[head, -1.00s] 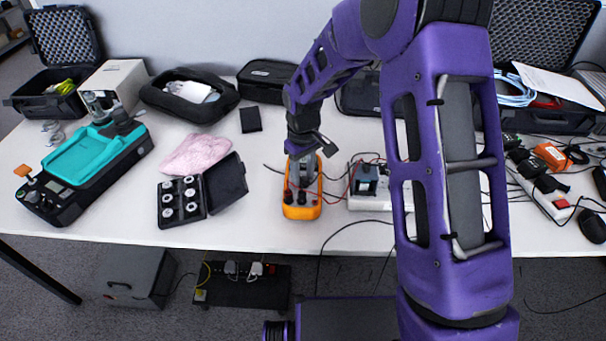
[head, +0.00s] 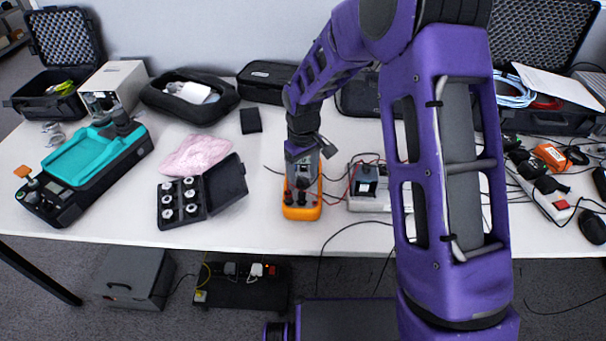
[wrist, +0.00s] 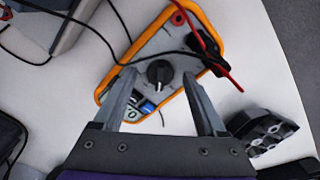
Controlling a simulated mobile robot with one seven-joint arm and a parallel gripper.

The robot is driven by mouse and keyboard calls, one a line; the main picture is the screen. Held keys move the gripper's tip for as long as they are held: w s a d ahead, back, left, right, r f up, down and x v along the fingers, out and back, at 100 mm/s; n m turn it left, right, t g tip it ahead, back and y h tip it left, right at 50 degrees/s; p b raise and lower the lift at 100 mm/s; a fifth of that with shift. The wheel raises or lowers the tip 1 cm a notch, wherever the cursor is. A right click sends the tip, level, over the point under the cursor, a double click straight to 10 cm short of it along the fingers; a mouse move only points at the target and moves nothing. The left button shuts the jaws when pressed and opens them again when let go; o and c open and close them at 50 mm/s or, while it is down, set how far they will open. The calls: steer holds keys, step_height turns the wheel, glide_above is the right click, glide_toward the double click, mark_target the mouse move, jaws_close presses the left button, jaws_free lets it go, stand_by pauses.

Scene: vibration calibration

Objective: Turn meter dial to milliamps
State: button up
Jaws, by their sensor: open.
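The orange-edged multimeter (head: 302,212) lies on the white table, with my gripper (head: 303,178) right above it in the head view. In the wrist view the meter (wrist: 208,28) shows its grey face, a black round dial (wrist: 159,73) and plugged-in leads at the top right. My gripper (wrist: 163,76) is open. Its two fingers stand on either side of the dial with a gap on each side, and nothing is held. I cannot tell how far the fingertips are above the meter's face, nor which setting the dial points to.
Black and red leads (wrist: 215,62) cross the meter's upper part. An open black case of weights (head: 207,207) lies left of the meter. A white-and-dark device (head: 368,185) stands to its right. The table's front edge is close below the meter.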

mark_target(303, 179)
step_height(303, 179, up, 17)
steer(key=p, duration=0.2)
steer(key=shift+r+p, duration=0.2)
steer(key=shift+p, duration=0.1)
